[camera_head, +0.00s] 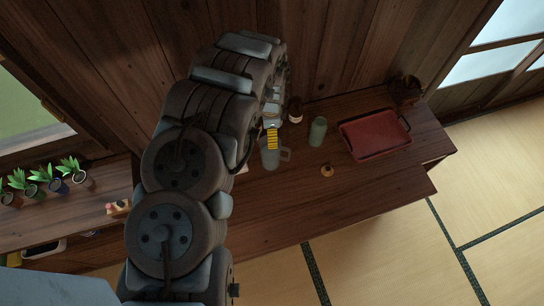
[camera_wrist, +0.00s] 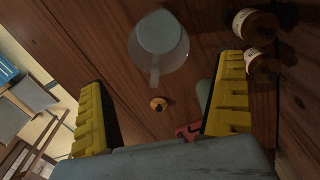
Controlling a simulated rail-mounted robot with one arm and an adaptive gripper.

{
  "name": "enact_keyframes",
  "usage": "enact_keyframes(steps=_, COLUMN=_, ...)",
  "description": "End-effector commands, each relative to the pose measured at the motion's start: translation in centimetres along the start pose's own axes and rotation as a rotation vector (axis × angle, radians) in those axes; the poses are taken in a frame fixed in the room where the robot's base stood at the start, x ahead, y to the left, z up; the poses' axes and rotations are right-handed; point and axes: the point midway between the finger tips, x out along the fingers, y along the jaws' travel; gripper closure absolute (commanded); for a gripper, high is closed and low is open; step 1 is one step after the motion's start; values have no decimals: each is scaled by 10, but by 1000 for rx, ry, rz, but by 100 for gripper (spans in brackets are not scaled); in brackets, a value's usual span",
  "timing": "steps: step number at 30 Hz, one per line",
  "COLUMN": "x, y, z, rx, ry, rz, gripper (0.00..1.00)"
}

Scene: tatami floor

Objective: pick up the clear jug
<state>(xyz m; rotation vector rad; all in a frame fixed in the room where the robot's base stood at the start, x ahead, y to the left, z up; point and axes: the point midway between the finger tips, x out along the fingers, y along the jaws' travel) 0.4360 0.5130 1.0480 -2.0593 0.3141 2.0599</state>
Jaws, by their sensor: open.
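The clear jug (camera_head: 270,158) is a grey, see-through vessel standing on the wooden counter, with its handle on the right in the head view. In the wrist view the jug (camera_wrist: 160,48) shows at the top centre, beyond the fingertips. My gripper (camera_head: 272,141) has yellow ribbed fingers and is over the jug's rim in the head view; that view does not settle the gap between them. In the wrist view my gripper (camera_wrist: 166,75) is open, with its fingers wide apart and nothing held between them.
A green cylinder (camera_head: 318,132) and a red tray (camera_head: 374,146) stand right of the jug. A small round knob-like item (camera_head: 327,170) lies in front. Brown jars (camera_wrist: 256,24) are close to the right finger. Several potted plants (camera_head: 78,173) line the far left. The counter's front is clear.

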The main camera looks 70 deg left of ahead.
Motion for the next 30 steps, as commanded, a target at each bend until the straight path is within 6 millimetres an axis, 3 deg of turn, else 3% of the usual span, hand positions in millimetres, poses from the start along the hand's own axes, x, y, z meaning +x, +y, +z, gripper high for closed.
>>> enact_keyframes(steps=6, x=33, y=0, z=-1, rx=1, ry=1, rz=-1, gripper=0)
enact_keyframes(steps=30, x=65, y=2, z=-1, rx=0, ry=0, rz=1, gripper=0)
